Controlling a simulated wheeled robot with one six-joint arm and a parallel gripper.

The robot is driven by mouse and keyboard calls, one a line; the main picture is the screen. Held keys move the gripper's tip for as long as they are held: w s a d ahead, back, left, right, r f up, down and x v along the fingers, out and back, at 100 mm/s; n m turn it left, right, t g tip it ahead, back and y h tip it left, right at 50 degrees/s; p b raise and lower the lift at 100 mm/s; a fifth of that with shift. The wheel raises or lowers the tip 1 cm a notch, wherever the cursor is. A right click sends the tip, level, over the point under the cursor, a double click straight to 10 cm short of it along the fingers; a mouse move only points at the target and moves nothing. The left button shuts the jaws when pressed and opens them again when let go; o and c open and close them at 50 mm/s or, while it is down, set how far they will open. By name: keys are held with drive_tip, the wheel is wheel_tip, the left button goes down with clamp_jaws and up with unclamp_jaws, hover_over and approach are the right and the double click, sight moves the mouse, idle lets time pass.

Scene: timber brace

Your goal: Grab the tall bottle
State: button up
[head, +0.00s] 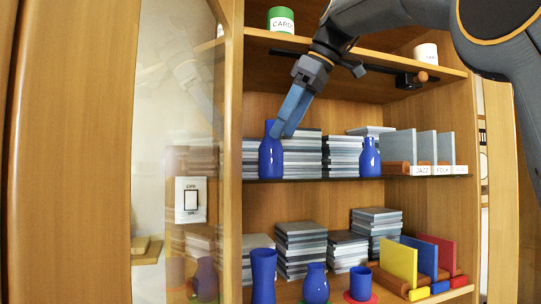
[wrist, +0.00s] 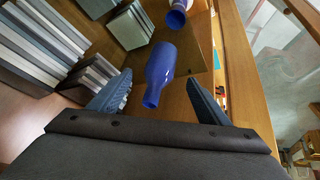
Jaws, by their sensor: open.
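The tall blue bottle (head: 270,158) stands upright at the left of the middle shelf, in front of stacked grey cases. It also shows in the wrist view (wrist: 161,70), its neck toward my gripper. My gripper (head: 284,132) is open, its fingers pointing down close to the bottle's neck in the head view. In the wrist view my gripper's fingertips (wrist: 158,82) lie to either side of the bottle, with gaps visible. A shorter blue bottle (head: 370,158) stands further right on the same shelf.
The lower shelf holds a tall blue vase (head: 263,275), a small round blue vase (head: 316,285) and a blue cup (head: 361,284). Grey folders (head: 425,148) stand at the middle shelf's right. The upper shelf edge (head: 280,41) runs above. A glass door (head: 180,110) is at left.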

sight(275, 147)
drive_tip(key=shift+p+x, duration=0.75)
drive_tip(key=shift+x, duration=2.35)
drive_tip(key=c, duration=1.3)
